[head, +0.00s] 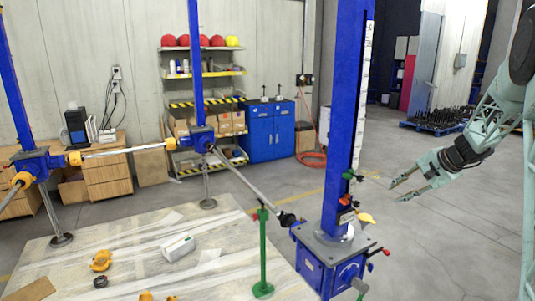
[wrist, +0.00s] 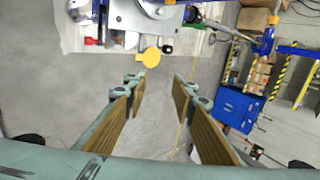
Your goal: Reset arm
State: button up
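My gripper (head: 397,191) is at the right in the head view, on my pale green arm. Its two fingers are spread apart with nothing between them. It hangs in free air to the right of the blue screw jack (head: 316,275) and touches nothing. In the wrist view my gripper (wrist: 158,88) shows two fingers with brown inner pads and a clear gap, with grey floor behind. A yellow round part (wrist: 151,57) on the jack shows beyond the fingertips.
A blue column (head: 346,120) rises from the nearest jack. The worktable (head: 130,250) holds a white box (head: 178,248) and a green stand (head: 263,255). A blue cabinet (head: 268,130) and a shelf rack (head: 204,73) stand at the back. Floor right of the jack is clear.

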jog(key=s+a+r+n+g+b, duration=0.1)
jog(key=s+a+r+n+b, duration=0.1)
jog(key=s+a+r, duration=0.55)
jog(key=s+a+r+n+g+b, duration=0.1)
jog(key=s+a+r+n+b, duration=0.1)
jog(key=s+a, duration=0.9)
jog(key=s+a+r+n+g+b, duration=0.1)
jog(key=s+a+r+n, duration=0.3)
jog(key=s+a, duration=0.5)
jog(key=s+a+n+h+b, duration=0.1)
jog(key=s+a+b, duration=0.1)
jog(key=s, duration=0.8)
jog(key=s+a+h+b, duration=0.1)
jog(key=s+a, duration=0.2)
jog(key=s, duration=0.7)
jog(key=s+f+n+h+b, duration=0.1)
jog(key=s+f, duration=0.2)
jog(key=s, duration=0.6)
jog(key=s+d+f+n+b, duration=0.1)
jog(key=s+f+n+b, duration=0.1)
jog(key=s, duration=0.8)
jog(key=shift+s+f+h, duration=0.15)
jog(key=shift+f+h, duration=0.25)
jog(key=shift+f, duration=0.25)
